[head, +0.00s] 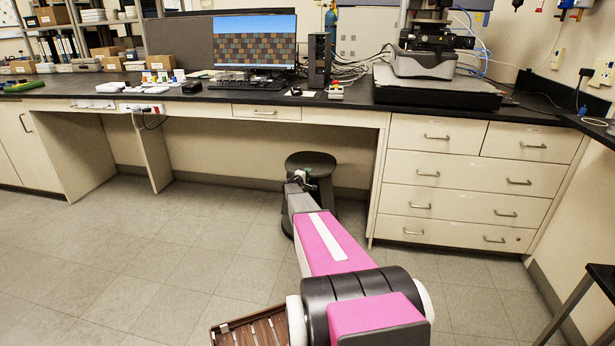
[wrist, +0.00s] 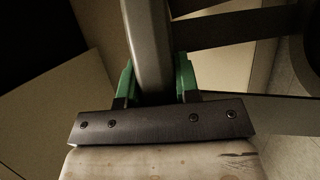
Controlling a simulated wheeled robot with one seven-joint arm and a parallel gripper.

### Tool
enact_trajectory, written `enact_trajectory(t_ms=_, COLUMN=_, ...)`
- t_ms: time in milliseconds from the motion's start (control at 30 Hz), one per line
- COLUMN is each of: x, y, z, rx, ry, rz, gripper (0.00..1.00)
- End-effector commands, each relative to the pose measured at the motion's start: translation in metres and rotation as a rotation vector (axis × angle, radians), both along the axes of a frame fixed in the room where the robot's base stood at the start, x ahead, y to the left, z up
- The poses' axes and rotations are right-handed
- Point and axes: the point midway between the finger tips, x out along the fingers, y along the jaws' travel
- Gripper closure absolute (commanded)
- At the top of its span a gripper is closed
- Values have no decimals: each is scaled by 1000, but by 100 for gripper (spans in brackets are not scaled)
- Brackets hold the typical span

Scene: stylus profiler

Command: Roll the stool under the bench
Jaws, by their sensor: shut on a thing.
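The stool (head: 311,160) has a round dark seat and stands in the open knee space under the bench (head: 190,99), beside the drawer unit. My arm covers much of its lower part in the head view. My gripper (head: 297,177) is at the stool's front left, just below seat height. In the wrist view, the green fingertips (wrist: 157,82) sit on either side of a grey metal tube of the stool (wrist: 148,45) and are shut on it. Dark bars run off to the right from the tube.
The drawer unit (head: 462,218) stands right of the knee space, and a panel (head: 150,155) divides it on the left. A monitor (head: 255,42) and a profiler (head: 430,55) stand on the bench. A brown slatted crate (head: 250,328) lies low in front. The floor (head: 150,250) at left is clear.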

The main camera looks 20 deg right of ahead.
Motion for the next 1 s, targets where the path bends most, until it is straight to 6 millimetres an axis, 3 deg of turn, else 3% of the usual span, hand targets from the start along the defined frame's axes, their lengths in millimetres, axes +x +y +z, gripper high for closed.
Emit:
enact_trajectory(t_ms=100, x=6, y=-2, z=0, rx=0, ry=0, rz=4, gripper=100)
enact_trajectory(t_ms=133, x=6, y=-2, z=0, rx=0, ry=0, rz=4, gripper=67)
enact_trajectory(t_ms=200, x=6, y=-2, z=0, rx=0, ry=0, rz=4, gripper=45)
enact_trajectory(t_ms=700, x=3, y=0, z=-3, rx=5, ry=2, rz=4, gripper=45)
enact_trajectory(t_ms=1000, x=-19, y=30, z=1, rx=1, ry=1, rz=4, gripper=45)
